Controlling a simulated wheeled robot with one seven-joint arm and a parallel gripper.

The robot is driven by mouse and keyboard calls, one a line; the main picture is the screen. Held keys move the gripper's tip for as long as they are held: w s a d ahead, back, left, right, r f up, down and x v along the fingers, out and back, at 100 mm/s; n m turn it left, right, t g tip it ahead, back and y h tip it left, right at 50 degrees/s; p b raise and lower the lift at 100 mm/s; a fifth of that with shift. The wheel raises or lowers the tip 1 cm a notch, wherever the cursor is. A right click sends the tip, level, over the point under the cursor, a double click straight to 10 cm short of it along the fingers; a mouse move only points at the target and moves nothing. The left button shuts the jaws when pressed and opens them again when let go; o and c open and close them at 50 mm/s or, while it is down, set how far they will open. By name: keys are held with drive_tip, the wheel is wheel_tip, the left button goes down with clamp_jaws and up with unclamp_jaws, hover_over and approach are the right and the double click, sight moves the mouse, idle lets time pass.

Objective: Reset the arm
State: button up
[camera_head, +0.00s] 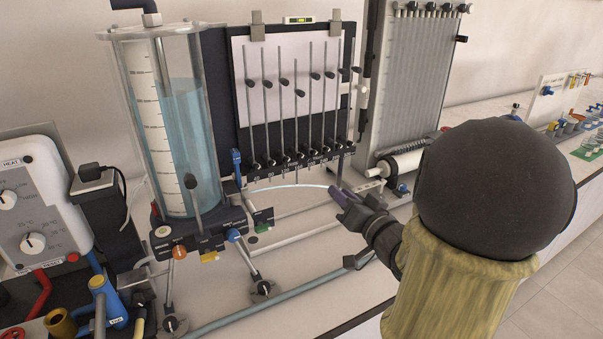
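My gripper (347,200) is in the middle of the head view, at the end of my arm, which comes in from the lower right. It is over the white bench, in front of the manometer board (290,90) and below its row of small valves. The fingers look small and dark and are partly merged with the wrist, so I cannot tell whether they are open or closed. My arm's big dark rounded joint and yellowish sleeve hide part of the bench on the right.
A clear water tank (165,125) on a valve base stands left of the board. A grey control box (40,205) with knobs is at far left. A multi-tube panel (415,80) stands behind my arm. Pipes (290,292) run along the bench front. Small apparatus (575,110) sits far right.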

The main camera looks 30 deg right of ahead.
drive_tip(key=a+f+n+g+h+p, duration=0.2)
drive_tip(key=a+f+g+p, duration=0.2)
drive_tip(key=a+f+g, duration=0.35)
drive_tip(key=s+a+f+n+g+y+p, duration=0.1)
drive_tip(key=s+a+f+n+g+p, duration=0.1)
drive_tip(key=s+a+g, duration=0.6)
drive_tip(key=s+a+n, duration=0.1)
drive_tip(key=a, duration=0.2)
drive_tip(key=shift+s+f+n+p, duration=0.15)
drive_tip(key=shift+f+n+p, duration=0.2)
drive_tip(key=shift+n, duration=0.05)
idle(2.6)
